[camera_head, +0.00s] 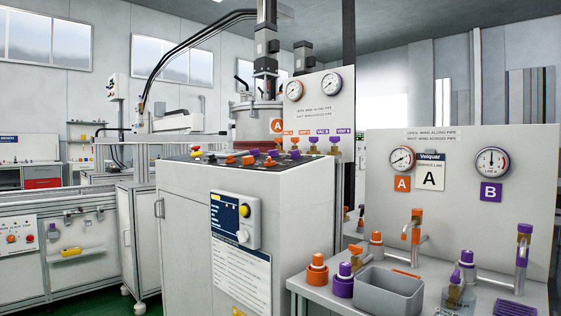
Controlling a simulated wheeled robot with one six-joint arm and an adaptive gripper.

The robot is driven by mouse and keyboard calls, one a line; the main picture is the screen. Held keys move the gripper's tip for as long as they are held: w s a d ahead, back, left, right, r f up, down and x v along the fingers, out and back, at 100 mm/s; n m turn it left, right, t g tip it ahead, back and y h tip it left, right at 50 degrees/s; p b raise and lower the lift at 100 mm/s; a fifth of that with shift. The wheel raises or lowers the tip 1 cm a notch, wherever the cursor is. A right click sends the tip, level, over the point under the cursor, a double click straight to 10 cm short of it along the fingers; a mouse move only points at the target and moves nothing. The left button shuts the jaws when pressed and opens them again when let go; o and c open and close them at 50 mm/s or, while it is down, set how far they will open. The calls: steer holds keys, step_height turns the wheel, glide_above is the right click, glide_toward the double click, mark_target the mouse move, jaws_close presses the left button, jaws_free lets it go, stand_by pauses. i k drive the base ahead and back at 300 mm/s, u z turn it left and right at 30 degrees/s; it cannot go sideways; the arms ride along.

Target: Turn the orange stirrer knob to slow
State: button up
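Small orange controls (248,160) stand on the dark sloping panel (222,159) on top of the white cabinet, in the middle of the head view. Purple controls (271,153) sit beside them. The labels on this panel are too small to read, so I cannot tell which orange control is the stirrer knob or where it points. A vessel (252,118) with an orange "A" sign (277,125) and a motor column (266,50) rises behind the panel. My gripper is not in this view.
At right, a bench (400,300) carries a grey bin (388,292), orange and purple capped bottles (317,270), and taps (415,232). A gauge board (460,215) stands behind them. A screen box (235,220) juts from the cabinet front (185,215). Green floor (100,304) shows at lower left.

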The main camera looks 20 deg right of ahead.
mark_target(269, 162)
steer(key=u, duration=0.6)
steer(key=i, duration=0.4)
steer(key=z, duration=1.35)
